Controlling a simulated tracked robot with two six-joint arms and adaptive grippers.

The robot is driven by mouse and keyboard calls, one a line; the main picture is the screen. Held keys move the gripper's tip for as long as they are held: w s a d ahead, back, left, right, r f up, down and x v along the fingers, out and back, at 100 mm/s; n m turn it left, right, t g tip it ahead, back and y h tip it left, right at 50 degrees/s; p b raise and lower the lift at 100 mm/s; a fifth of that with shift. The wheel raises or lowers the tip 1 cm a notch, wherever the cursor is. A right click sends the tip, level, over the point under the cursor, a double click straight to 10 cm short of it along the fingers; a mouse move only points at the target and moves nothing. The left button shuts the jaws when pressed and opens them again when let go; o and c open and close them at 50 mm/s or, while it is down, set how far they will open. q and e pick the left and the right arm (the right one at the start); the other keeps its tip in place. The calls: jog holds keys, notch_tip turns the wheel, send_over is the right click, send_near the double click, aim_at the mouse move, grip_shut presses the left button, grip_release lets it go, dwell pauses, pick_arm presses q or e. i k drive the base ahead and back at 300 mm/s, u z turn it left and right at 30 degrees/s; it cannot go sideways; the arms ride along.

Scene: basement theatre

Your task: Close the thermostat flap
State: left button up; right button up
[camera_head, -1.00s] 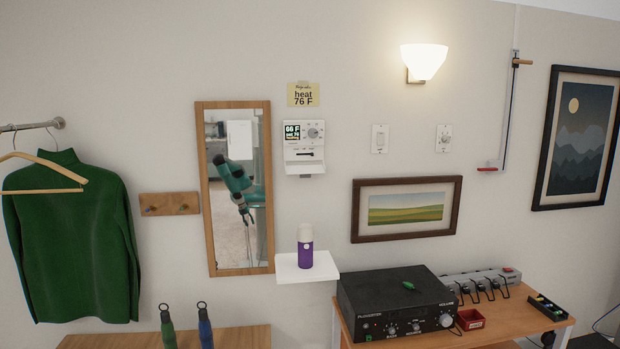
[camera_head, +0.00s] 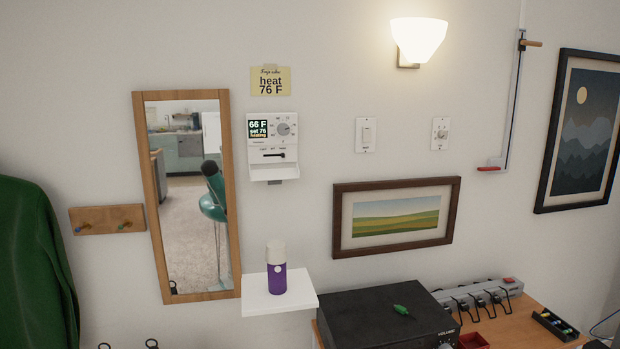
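The white thermostat (camera_head: 272,142) is on the wall to the right of the mirror. Its small screen reads 66 F, set 76, heating, with a round dial beside it and a slider below. The thermostat flap (camera_head: 273,173) hangs down open at the bottom, sticking out from the wall. A yellow note (camera_head: 270,80) above reads heat 76 F. Neither of my grippers shows directly in the head view. Part of a teal arm shows only as a reflection in the mirror (camera_head: 149,200).
A white shelf (camera_head: 262,304) with a purple bottle (camera_head: 276,275) juts out below the thermostat. A black amplifier (camera_head: 365,325) stands on the desk at lower right. A framed landscape (camera_head: 340,222) hangs right of the flap. The wall in front of the thermostat is clear.

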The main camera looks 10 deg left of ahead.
aim_at(274, 176)
jog(key=u, duration=0.1)
jog(key=i, duration=0.8)
jog(key=u, duration=0.65)
